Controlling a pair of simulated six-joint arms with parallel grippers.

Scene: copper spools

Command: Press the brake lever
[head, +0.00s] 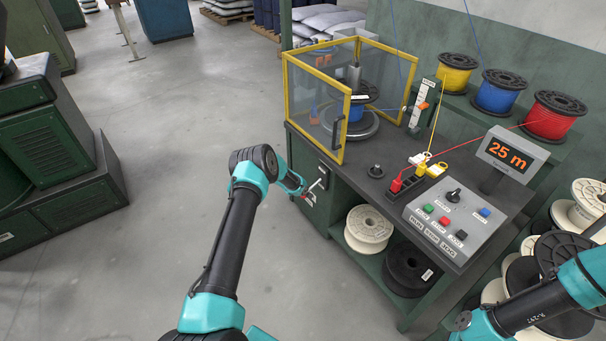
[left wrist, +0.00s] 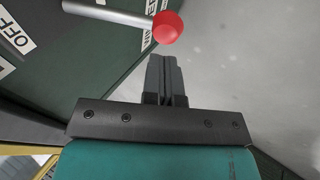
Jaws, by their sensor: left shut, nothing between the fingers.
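The brake lever is a silver rod with a red ball knob; in the left wrist view the red knob (left wrist: 168,27) is just beyond my left fingertips, and the silver rod (left wrist: 110,13) runs from it to the left. In the head view the lever (head: 315,185) sticks out from the front side of the green bench, below the yellow-framed guard. My left gripper (left wrist: 165,62) is shut and empty, with a small gap seeming to lie between its tips and the knob. It is small in the head view (head: 301,188), close beside the lever. My right gripper is out of view.
The yellow-framed clear guard (head: 343,100) stands on the bench above the lever. A control box (head: 448,225) with buttons and a "25 m" display (head: 508,155) sit to the right. White (head: 368,228) and black spools lie on the lower shelf.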

